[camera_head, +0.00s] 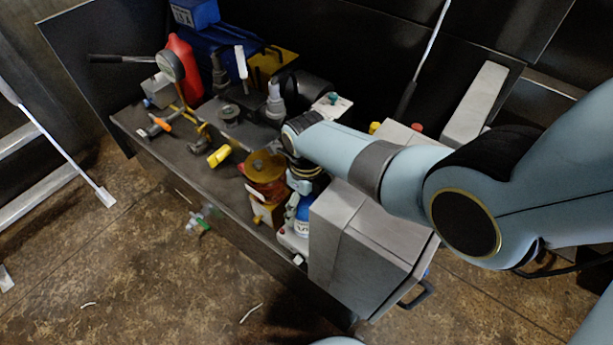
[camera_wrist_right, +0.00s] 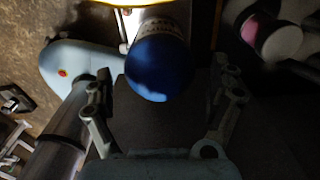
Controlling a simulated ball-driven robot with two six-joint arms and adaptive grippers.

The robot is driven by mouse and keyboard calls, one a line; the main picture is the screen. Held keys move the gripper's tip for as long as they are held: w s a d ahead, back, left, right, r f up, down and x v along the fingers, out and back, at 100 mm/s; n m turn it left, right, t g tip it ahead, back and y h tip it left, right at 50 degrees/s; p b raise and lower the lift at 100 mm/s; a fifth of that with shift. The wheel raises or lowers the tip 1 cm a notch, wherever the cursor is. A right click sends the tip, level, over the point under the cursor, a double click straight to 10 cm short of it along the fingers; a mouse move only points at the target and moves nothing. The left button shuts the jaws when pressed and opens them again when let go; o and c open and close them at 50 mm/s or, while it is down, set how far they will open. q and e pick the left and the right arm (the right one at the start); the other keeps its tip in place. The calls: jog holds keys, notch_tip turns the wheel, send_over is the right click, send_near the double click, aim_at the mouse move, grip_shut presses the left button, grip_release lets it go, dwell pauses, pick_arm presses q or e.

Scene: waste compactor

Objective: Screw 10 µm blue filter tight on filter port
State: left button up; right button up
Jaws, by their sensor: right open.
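The blue filter (camera_head: 302,228) with a white label band stands at the front edge of the dark bench, beside the grey box. In the right wrist view, its round blue end (camera_wrist_right: 158,72) lies between the fingers of my right gripper (camera_wrist_right: 163,100). The fingers are apart, with a visible gap on each side of the filter. In the head view, my right gripper (camera_head: 301,183) is just above the filter and partly hidden by its own arm. The filter port cannot be made out, and whether the filter is seated is unclear. My left gripper is out of view.
A grey box (camera_head: 360,250) stands close right. Tools, a yellow piece (camera_head: 219,156) and a red container (camera_head: 187,72) occupy the left bench. Open floor lies in front.

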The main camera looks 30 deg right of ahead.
jog(key=n, duration=0.3)
jog(key=shift+r+n+p, duration=0.1)
jog(key=shift+n+p, duration=0.3)
jog(key=n, duration=0.6)
jog(key=shift+p, duration=0.4)
jog(key=n, duration=1)
jog(key=shift+n+p, duration=0.4)
jog(key=shift+c, duration=0.3)
